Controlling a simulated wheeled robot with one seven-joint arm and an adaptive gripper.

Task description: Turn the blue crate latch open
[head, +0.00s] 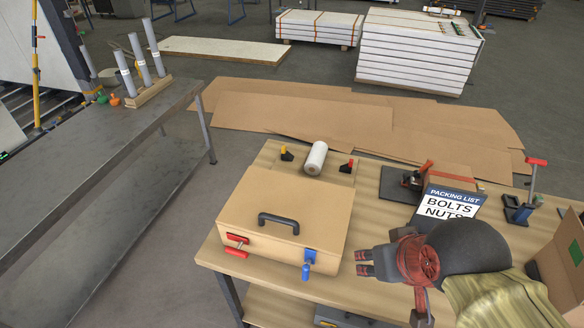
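A tan crate (290,212) with a dark handle (279,220) on its lid stands on the wooden table. The blue latch (307,265) is on the crate's front face near its right corner, with its blue lever hanging downward. A red latch (237,244) is on the same face near the left corner. My gripper (360,262) is to the right of the blue latch, its fingers pointing left toward it. The fingers are spread with a gap between them and nothing is held. The gripper and latch are apart.
A packing list sign (452,204) stands behind my arm. A cardboard box (562,255) is at the right edge. A grey metal table (100,190) stands at left. Bare tabletop lies between crate and gripper.

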